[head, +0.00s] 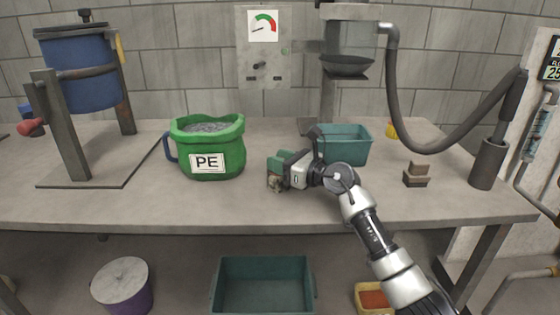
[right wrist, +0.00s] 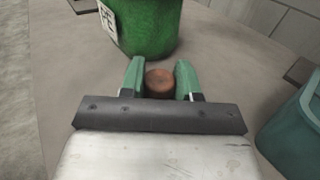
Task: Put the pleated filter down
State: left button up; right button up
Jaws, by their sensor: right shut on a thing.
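My right gripper (head: 278,170) is over the table, just right of the green PE bag. Its green fingers are shut on a small brownish thing, which I take to be the pleated filter (head: 274,184). In the right wrist view the same gripper (right wrist: 160,78) has its fingers on either side of the filter's round brown top (right wrist: 159,82). The fingers hide part of its sides, and I cannot tell whether its bottom touches the table. My left gripper is not in view.
The green PE bag (head: 225,155) stands left of the gripper. A teal bin (head: 350,150) stands behind and to the right. Small brown blocks (head: 416,178) lie farther right. A blue drum on a stand (head: 80,75) is at the left. The table front (head: 250,208) is clear.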

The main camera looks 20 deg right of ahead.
jog(key=o, duration=0.9)
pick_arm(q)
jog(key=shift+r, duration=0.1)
pick_arm(e)
jog(key=shift+r, duration=0.2)
jog(key=v, duration=1.1)
jog(key=shift+f, duration=0.15)
jog(key=shift+s+d, duration=0.3)
jog(key=shift+s, duration=0.15)
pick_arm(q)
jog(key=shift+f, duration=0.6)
